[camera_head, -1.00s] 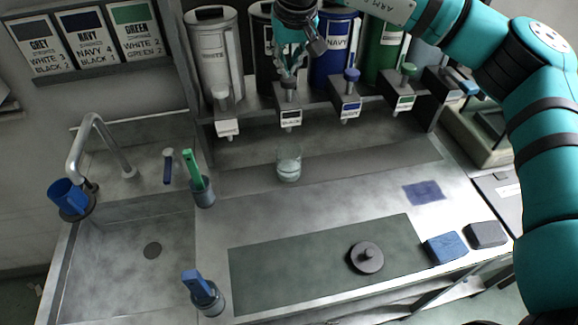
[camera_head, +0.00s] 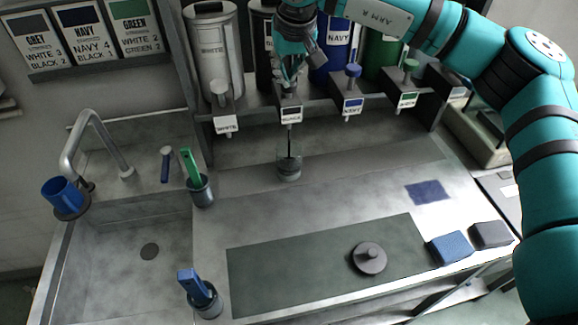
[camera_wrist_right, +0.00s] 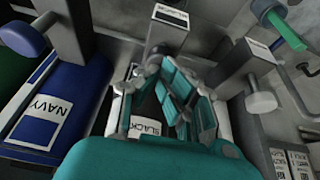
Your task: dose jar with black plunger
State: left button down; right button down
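The clear glass jar (camera_head: 289,171) stands upright on the counter below the black dispenser's spout, with some contents at its bottom. A thin dark stream drops from the spout into it. The black dispenser (camera_head: 291,114) bears a label that also shows in the wrist view (camera_wrist_right: 168,25). My right gripper (camera_head: 290,80) is over the black plunger, its fingertips together at the plunger's top and seemingly pressing it down. The fingers cover the plunger in both views. In the wrist view the fingers (camera_wrist_right: 182,95) are close together. My left gripper is out of view.
White (camera_head: 222,97), navy (camera_head: 352,78) and green (camera_head: 409,74) plungers flank the black one closely. A dark round lid (camera_head: 368,258) lies on the green mat (camera_head: 290,285). Blue (camera_head: 450,247) and grey (camera_head: 490,234) sponges lie at right. Recipe cards (camera_head: 80,33) hang at upper left.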

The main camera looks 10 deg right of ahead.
jog(key=shift+f, duration=0.5)
jog(key=shift+d+r+p, duration=0.1)
jog(key=shift+r+p, duration=1.35)
jog(key=shift+r, duration=0.85)
jog(key=shift+f, duration=0.15)
